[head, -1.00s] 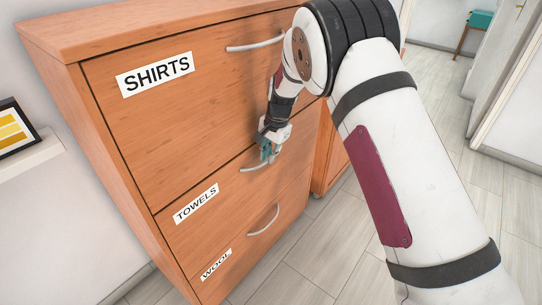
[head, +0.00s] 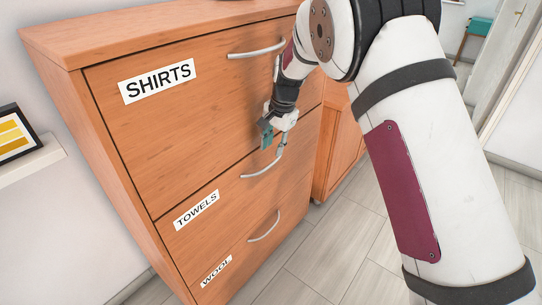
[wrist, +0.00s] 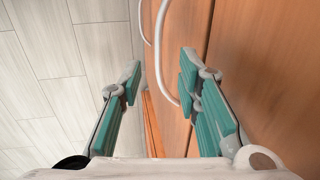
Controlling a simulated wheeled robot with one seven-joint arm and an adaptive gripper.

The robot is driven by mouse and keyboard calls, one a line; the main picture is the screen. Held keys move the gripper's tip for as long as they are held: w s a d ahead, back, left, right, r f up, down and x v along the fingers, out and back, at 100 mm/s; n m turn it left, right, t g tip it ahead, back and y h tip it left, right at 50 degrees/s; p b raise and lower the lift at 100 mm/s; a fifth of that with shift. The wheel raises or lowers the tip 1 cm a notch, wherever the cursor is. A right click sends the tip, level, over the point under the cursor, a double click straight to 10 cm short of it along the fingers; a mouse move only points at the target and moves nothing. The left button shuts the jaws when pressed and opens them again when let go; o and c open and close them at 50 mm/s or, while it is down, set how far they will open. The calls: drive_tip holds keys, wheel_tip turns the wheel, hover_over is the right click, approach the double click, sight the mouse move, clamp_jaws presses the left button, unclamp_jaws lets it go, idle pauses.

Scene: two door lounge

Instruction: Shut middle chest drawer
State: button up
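The chest (head: 165,110) has a top drawer labelled SHIRTS (head: 157,82), a middle drawer labelled TOWELS (head: 225,195) and a bottom drawer labelled WOOL (head: 240,256). In the head view the middle drawer's front looks flush with its neighbours, with no visible gap. Its curved grey handle (head: 258,171) lies just below my gripper (head: 273,142). In the wrist view the teal fingers (wrist: 162,90) are spread wide and empty. A curved handle (wrist: 160,62) shows between them, closer to the right finger. I cannot tell whether a finger touches it.
A second handle (wrist: 146,18) shows beyond in the wrist view. A wooden cabinet (head: 338,150) stands right of the chest. A white shelf with a framed picture (head: 14,133) is at the left. The tiled floor (head: 335,240) in front is clear.

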drive_tip(key=shift+s+d+r, duration=0.1)
drive_tip(key=shift+d+r, duration=0.05)
drive_tip(key=shift+r, duration=0.65)
drive_tip(key=shift+s+d+r, duration=0.1)
drive_tip(key=shift+r, duration=0.7)
drive_tip(key=shift+s+d+r, duration=0.1)
drive_tip(key=shift+d+r, duration=0.05)
drive_tip(key=shift+r, duration=0.65)
drive_tip(key=s+d+r+n, duration=0.2)
drive_tip(key=s+d+r, duration=0.4)
drive_tip(key=s+r, duration=0.25)
drive_tip(key=s+d+r+n, duration=0.1)
drive_tip(key=s+d+r, duration=0.6)
drive_tip(key=s, duration=0.3)
drive_tip(key=s+d+f+n+h, duration=0.15)
drive_tip(key=s+d, duration=0.25)
drive_tip(key=s, duration=1)
drive_tip(key=s+d+f+n, duration=0.1)
drive_tip(key=s+d+n, duration=0.25)
drive_tip(key=s, duration=1.05)
wheel_tip(320, 180, up, 13)
drive_tip(key=d+t+p, duration=0.1)
drive_tip(key=t+p, duration=0.2)
drive_tip(key=p, duration=0.9)
drive_tip(key=shift+w+m, duration=0.15)
drive_tip(key=shift+m, duration=0.25)
